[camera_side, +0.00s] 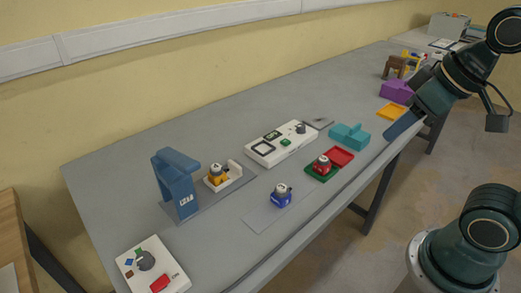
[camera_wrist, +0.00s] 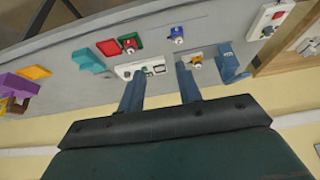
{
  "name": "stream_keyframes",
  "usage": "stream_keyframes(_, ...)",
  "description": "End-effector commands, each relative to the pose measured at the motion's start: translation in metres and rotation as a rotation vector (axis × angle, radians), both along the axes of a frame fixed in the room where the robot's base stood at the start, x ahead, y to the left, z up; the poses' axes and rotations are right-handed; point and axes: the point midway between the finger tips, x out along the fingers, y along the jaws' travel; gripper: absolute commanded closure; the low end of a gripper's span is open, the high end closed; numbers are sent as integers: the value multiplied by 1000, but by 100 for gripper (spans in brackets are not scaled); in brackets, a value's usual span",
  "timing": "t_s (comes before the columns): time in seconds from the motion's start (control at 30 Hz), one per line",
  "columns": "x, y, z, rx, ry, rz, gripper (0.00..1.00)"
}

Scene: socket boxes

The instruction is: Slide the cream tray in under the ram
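The cream tray (camera_side: 236,180) lies on a grey base strip just right of the press, out from under the head. A yellow piece with a grey, dark-topped knob (camera_side: 216,175) sits on the tray. In the wrist view the press (camera_wrist: 229,66) and the yellow piece (camera_wrist: 196,62) appear small and far off; the tray is hard to make out there. My gripper (camera_wrist: 160,88) is open and empty, high at the right in the side view (camera_side: 402,125), far from the tray.
A blue piece with a knob (camera_side: 281,197) stands on a grey plate in front of the tray. A white panel (camera_side: 290,150) lies behind right. Red-green pieces (camera_side: 322,170), a teal block (camera_side: 349,136) and a white control box (camera_side: 150,262) stand around.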

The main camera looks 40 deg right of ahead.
Motion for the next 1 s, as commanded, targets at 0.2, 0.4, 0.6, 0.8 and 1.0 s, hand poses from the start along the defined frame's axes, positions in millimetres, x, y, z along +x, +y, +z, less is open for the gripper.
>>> stream_keyframes(0.2,31,3,16,4,42,2,65)
stream_keyframes(0.4,72,6,30,8,90,3,65)
stream_keyframes(0.6,116,11,36,12,138,4,65)
stream_keyframes(0.8,161,18,35,12,187,5,65)
stream_keyframes(1.0,206,25,25,14,236,4,65)
